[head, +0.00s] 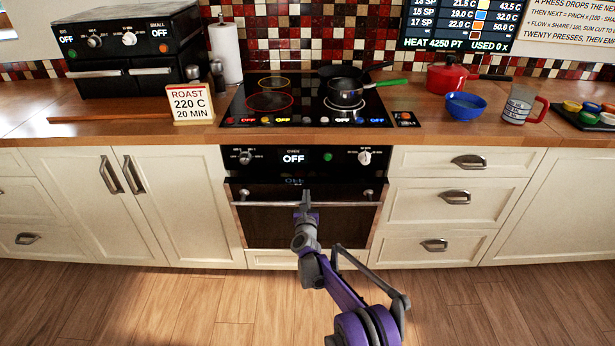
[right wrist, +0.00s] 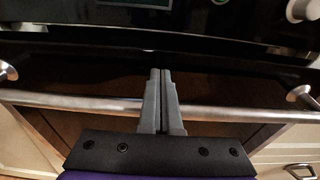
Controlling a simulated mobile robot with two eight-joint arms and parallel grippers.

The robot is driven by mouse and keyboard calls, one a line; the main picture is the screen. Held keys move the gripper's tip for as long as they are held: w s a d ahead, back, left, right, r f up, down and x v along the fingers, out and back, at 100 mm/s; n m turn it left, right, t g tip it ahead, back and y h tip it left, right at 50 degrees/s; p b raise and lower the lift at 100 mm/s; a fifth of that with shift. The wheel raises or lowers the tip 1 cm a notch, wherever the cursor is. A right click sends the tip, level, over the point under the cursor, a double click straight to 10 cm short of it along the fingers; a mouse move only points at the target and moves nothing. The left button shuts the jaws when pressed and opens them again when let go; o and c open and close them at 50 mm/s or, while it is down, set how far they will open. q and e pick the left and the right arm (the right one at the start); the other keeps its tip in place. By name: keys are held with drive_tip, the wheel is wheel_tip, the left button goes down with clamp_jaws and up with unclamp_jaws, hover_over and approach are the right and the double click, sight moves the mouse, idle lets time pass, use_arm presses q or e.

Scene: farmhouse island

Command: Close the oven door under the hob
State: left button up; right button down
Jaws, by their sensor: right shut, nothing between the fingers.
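The oven door (head: 270,225) is the dark glass front below the hob, with a horizontal metal bar handle (head: 262,203). The door looks upright or nearly so; I cannot tell whether a small gap is left at its top edge. My right gripper (head: 306,198) is shut and empty in front of the middle of the door. In the right wrist view its two fingers (right wrist: 160,80) lie together across the handle bar (right wrist: 85,103); whether they touch it or the door is unclear. My left gripper is out of view.
The oven's control panel (head: 325,158) with knobs and an OFF display is just above the door. The hob (head: 255,110) holds a pan (head: 345,94). Drawers (head: 440,202) and cupboards (head: 80,190) flank the oven. The wooden floor (head: 180,295) in front is clear.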

sight(306, 187)
drive_tip(key=shift+w+r, duration=0.1)
drive_tip(key=shift+w, duration=0.15)
drive_tip(key=shift+w, duration=0.1)
drive_tip(key=shift+w+r+b, duration=0.25)
drive_tip(key=shift+w+b, duration=0.3)
drive_tip(key=shift+w, duration=0.7)
drive_tip(key=shift+w+b, duration=0.8)
drive_tip(key=shift+w, duration=0.1)
drive_tip(key=shift+w+r, duration=0.2)
drive_tip(key=shift+w, duration=0.1)
drive_tip(key=s+p, duration=0.2)
drive_tip(key=shift+s+r+p, duration=0.2)
drive_tip(key=shift+p, duration=0.2)
drive_tip(key=shift+s+f+p, duration=0.15)
drive_tip(key=shift+s+p, duration=0.55)
drive_tip(key=shift+s, duration=2.1)
